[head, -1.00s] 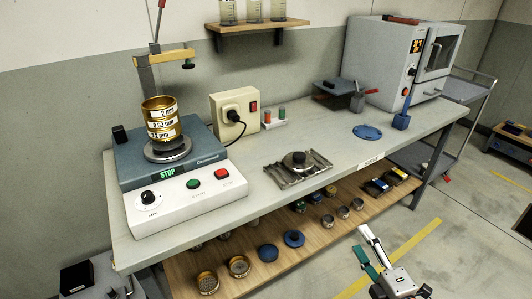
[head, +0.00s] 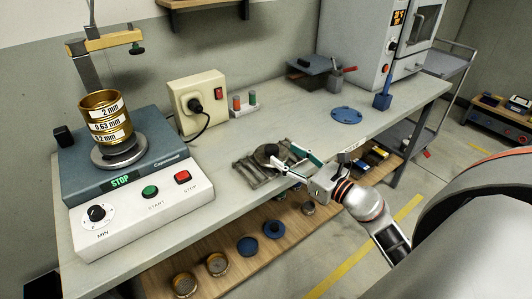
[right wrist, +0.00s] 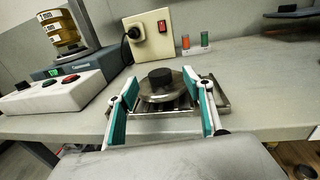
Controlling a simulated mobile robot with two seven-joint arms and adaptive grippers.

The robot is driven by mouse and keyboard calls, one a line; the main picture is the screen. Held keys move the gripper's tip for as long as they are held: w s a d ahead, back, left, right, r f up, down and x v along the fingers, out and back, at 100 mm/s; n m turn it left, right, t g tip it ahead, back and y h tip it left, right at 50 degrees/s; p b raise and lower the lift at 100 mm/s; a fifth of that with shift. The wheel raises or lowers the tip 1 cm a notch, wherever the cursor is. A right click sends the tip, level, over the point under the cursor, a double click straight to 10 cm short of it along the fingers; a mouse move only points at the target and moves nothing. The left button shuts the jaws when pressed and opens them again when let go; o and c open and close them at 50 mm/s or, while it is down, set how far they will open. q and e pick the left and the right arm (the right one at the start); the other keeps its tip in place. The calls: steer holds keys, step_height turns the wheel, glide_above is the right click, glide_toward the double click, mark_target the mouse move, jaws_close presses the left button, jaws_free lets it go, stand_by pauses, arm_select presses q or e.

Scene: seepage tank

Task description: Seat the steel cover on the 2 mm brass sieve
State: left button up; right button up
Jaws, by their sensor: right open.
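The steel cover (right wrist: 172,96) is a round domed lid with a black knob, resting on a metal rack on the bench; in the head view its dark knob (head: 270,150) shows. My right gripper (head: 290,160) is open and empty, its green-padded fingers reaching in from the right towards the cover. In the right wrist view the fingers (right wrist: 160,80) stand apart on either side of the cover, with no clear contact. The 2 mm brass sieve (head: 101,104) is the top ring of a labelled stack on the shaker, uncovered. It also shows in the right wrist view (right wrist: 57,27). My left gripper is out of view.
The blue shaker (head: 75,179) has a post and a clamp arm (head: 110,41) rising behind the stack. A cream socket box (head: 197,101) stands between shaker and rack. A blue disc (head: 346,115) lies to the right. The bench front between shaker and rack is clear.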

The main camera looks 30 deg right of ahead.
mark_target(277, 152)
steer(key=x, duration=0.6)
steer(key=shift+w+a+f, duration=0.15)
steer(key=shift+w+f, duration=0.1)
steer(key=shift+f, duration=0.05)
steer(key=c, duration=1.3)
